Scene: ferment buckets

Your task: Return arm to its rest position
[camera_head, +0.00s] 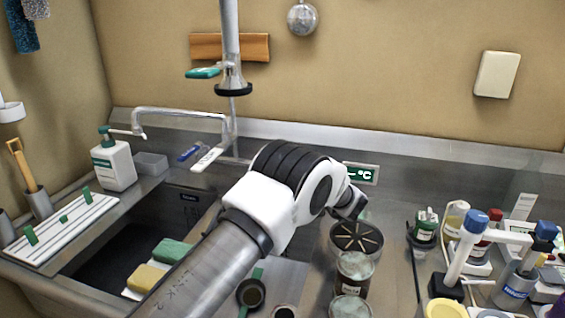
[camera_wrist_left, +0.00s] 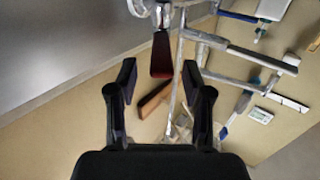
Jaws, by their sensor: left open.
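My left arm (camera_head: 262,210) comes in from the lower left in the head view and reaches over the counter right of the sink. Its black and white wrist ends near the wall-side display. The gripper fingers are mostly hidden behind the wrist there. In the left wrist view my left gripper (camera_wrist_left: 162,85) is open, its two black fingers wide apart with nothing held between them. Beyond the fingers are metal pipes and the wall, some way off. My right gripper is in neither view.
The sink (camera_head: 130,245) lies left of the arm, with the faucet (camera_head: 185,115) behind. A dark round container (camera_head: 357,238) and jars (camera_head: 354,272) stand close below the wrist. Bottles and pipettes crowd the right counter. A vertical pipe (camera_head: 230,45) hangs behind the arm.

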